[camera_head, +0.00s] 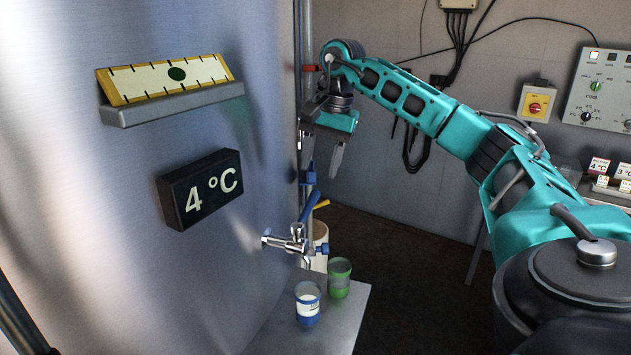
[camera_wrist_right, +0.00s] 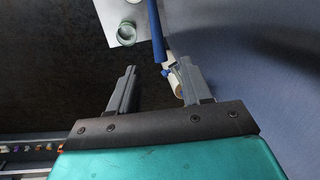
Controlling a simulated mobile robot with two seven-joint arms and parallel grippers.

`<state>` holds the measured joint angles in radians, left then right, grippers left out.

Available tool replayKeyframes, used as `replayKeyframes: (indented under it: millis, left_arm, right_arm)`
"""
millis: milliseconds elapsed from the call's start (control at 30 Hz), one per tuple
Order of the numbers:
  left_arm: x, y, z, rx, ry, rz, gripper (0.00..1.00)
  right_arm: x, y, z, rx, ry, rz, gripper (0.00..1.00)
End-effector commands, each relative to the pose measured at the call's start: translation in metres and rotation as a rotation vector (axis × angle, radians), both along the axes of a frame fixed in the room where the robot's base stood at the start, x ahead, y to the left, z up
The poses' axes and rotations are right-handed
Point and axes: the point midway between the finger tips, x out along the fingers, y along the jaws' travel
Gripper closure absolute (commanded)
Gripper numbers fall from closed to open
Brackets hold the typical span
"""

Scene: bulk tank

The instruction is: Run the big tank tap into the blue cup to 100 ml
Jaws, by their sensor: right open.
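The metal tank tap (camera_head: 292,242) sticks out from the tank wall, with a blue lever (camera_head: 309,207) tilted up to the right. The clear blue-banded cup (camera_head: 307,304) stands upright on the shelf near the tap's outlet; I cannot tell its liquid level. A green-banded cup (camera_head: 339,278) stands behind it to the right. My right gripper (camera_head: 321,168) is open and empty, above the tap and apart from it, fingers pointing down. In the right wrist view its open fingers (camera_wrist_right: 158,78) frame bare space, with a cup (camera_wrist_right: 126,34) beyond. My left gripper is not in view.
The grey shelf (camera_head: 335,325) below the tap has bare room at its front. A vertical pipe runs beside my right gripper. A "4 °C" sign (camera_head: 200,190) is on the tank (camera_head: 100,270).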

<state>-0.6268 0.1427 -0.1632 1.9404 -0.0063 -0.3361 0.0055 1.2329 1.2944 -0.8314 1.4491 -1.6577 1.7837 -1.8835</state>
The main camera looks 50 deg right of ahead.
Motion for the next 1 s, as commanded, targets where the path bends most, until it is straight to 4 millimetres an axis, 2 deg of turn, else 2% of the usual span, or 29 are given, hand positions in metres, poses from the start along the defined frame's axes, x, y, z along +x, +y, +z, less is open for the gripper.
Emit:
replayKeyframes:
  millis: [33, 100, 300, 1000]
  left_arm:
    - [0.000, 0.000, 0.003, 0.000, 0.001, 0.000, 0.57]
    - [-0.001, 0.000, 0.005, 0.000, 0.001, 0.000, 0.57]
    - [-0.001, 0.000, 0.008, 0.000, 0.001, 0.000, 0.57]
    - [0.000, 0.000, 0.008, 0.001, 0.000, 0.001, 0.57]
  right_arm:
    - [-0.001, -0.001, 0.013, 0.001, -0.004, 0.001, 0.52]
    - [-0.004, -0.002, 0.026, 0.000, -0.003, 0.001, 0.52]
    - [-0.008, -0.003, 0.047, 0.001, -0.001, 0.002, 0.52]
    - [-0.009, -0.004, 0.050, 0.001, 0.000, 0.001, 0.52]
